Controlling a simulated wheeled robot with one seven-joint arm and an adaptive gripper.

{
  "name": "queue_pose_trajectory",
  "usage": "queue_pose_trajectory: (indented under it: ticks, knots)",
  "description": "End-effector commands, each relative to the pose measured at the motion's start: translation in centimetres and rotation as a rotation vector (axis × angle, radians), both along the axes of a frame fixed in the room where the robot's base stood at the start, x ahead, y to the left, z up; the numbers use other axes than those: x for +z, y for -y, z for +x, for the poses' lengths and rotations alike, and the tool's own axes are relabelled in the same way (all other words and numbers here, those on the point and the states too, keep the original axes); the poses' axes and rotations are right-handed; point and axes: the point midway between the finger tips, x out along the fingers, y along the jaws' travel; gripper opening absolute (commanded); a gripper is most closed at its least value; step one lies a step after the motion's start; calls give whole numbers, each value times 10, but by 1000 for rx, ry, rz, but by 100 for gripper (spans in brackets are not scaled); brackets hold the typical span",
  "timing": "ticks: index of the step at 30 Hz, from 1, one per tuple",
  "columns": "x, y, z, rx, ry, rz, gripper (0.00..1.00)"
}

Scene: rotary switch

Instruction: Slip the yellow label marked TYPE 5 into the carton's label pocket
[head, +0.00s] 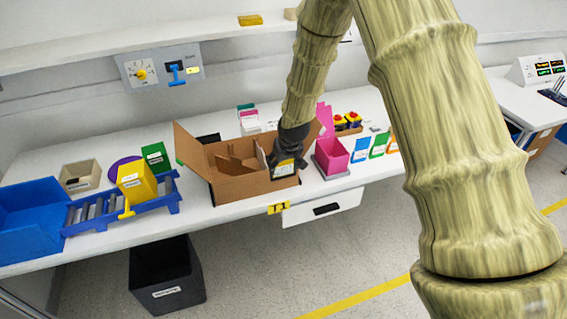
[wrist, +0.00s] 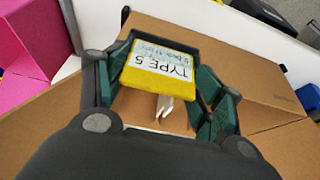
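My gripper (head: 285,155) is over the right end of the open brown carton (head: 228,188). In the wrist view, the gripper (wrist: 162,75) has its green-padded fingers on either side of the yellow label (wrist: 160,72) and is shut on it. The label's white face reads TYPE 5, upside down in that view. In the head view the label (head: 284,169) shows just below the fingers, near the carton's front right. The carton (wrist: 265,75) lies beneath the label in the wrist view. A small pale piece shows below the label; I cannot tell whether it is the pocket.
A pink bin (head: 331,157) stands close right of the carton. A blue roller stand (head: 105,212) with a yellow box (head: 137,183) is to the left. Raised carton flaps are near my gripper. A black bin (head: 168,280) stands on the floor.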

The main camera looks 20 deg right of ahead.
Motion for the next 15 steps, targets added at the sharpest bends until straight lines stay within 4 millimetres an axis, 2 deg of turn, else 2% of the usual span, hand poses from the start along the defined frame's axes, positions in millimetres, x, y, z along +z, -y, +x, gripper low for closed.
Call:
queue_pose_trajectory:
  ticks: [1,3,4,15]
  knots:
    - [0,0,0,0,0,0,76]
    - [0,0,0,0,0,0,89]
    - [0,0,0,0,0,0,92]
    - [1,0,0,0,0,0,92]
